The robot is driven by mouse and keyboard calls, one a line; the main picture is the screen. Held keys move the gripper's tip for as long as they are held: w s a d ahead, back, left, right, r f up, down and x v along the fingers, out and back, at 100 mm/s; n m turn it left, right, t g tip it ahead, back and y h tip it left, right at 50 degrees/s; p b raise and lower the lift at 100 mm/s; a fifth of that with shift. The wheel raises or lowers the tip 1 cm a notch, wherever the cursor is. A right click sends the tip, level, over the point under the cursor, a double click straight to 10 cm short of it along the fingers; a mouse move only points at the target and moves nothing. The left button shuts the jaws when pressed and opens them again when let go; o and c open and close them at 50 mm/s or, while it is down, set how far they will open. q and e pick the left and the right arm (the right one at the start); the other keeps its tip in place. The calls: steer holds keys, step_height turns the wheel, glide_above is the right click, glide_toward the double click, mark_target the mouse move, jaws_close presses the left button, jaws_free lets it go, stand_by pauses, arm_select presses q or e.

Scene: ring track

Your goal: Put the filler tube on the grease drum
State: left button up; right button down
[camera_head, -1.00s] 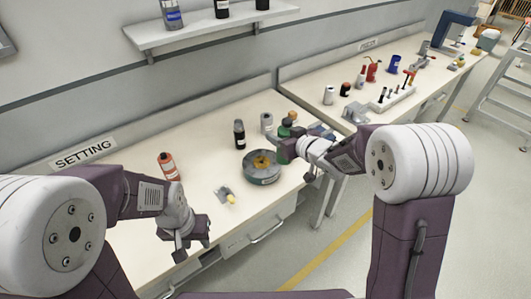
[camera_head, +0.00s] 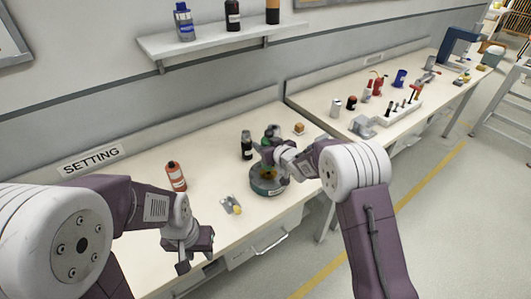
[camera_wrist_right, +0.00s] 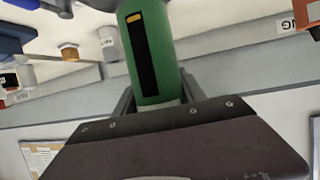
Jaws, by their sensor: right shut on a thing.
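The grease drum (camera_head: 268,189) is a round grey drum with an orange patch on top, standing on the near bench; the right gripper partly hides it. My right gripper (camera_head: 270,155) is just above the drum in the head view. It is shut on the filler tube, a green cylinder with a black strip and yellow mark that fills the middle of the right wrist view (camera_wrist_right: 150,60). In the head view the gripper covers most of the tube, and I cannot tell whether its end touches the drum. My left gripper (camera_head: 193,254) is empty and looks open, near the bench's front edge.
An orange bottle (camera_head: 176,176) stands on the left of the bench. A dark bottle (camera_head: 246,146) is behind the drum, and a small grey and yellow part (camera_head: 232,204) lies at its front left. A wall shelf (camera_head: 215,42) holds bottles above.

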step_height(320, 180, down, 3)
steer(key=shift+f, duration=0.5)
steer(key=c, duration=0.7)
jaws_free()
steer(key=shift+f, duration=0.1)
steer(key=shift+o, duration=0.2)
steer(key=shift+r, duration=0.25)
steer(key=v, duration=1.2)
steer(key=shift+b, duration=0.3)
